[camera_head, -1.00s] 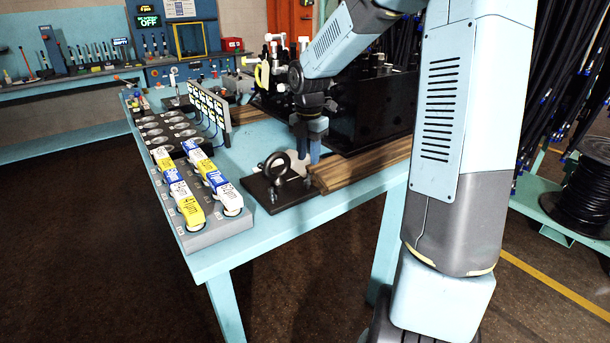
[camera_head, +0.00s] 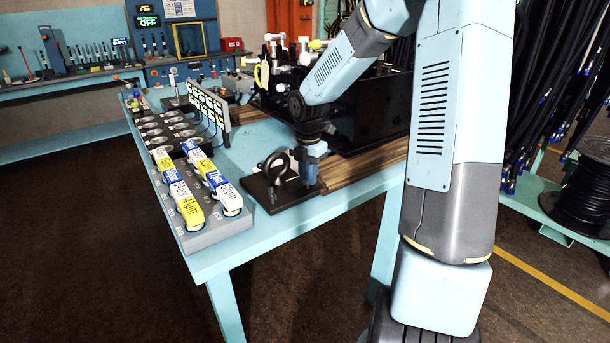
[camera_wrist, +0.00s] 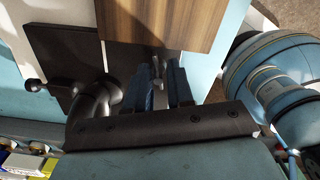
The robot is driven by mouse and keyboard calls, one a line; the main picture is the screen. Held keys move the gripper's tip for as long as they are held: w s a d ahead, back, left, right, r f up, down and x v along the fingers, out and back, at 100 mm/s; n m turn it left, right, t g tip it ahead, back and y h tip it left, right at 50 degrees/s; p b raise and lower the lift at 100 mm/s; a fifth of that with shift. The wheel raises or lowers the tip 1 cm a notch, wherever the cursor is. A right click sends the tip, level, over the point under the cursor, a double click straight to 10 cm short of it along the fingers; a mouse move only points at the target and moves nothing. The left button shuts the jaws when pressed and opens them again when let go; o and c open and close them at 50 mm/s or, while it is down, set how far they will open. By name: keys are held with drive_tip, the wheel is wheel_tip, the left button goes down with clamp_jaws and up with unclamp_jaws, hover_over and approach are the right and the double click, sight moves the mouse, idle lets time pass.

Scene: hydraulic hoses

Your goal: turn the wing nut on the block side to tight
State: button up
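A black base plate (camera_head: 262,190) carries a dark ring-shaped clamp (camera_head: 276,166) at the table's front. The plate (camera_wrist: 58,48) and the clamp's curved body (camera_wrist: 92,100) show left of my fingers in the wrist view. My gripper (camera_head: 308,184) points down at the plate's right end, between the clamp and the wooden block. In the wrist view, my two blue fingers (camera_wrist: 158,78) stand apart, with a small grey metal piece (camera_wrist: 157,62), perhaps the wing nut, at the gap between their tips. Contact with it cannot be told. The wing nut is not clearly visible in the head view.
The wooden block (camera_head: 362,168) lies close right of my gripper, also at the top of the wrist view (camera_wrist: 165,22). A grey rack (camera_head: 208,236) with yellow, blue and white labelled items stands left. A large black box (camera_head: 375,115) is behind the block.

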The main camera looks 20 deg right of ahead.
clamp_jaws()
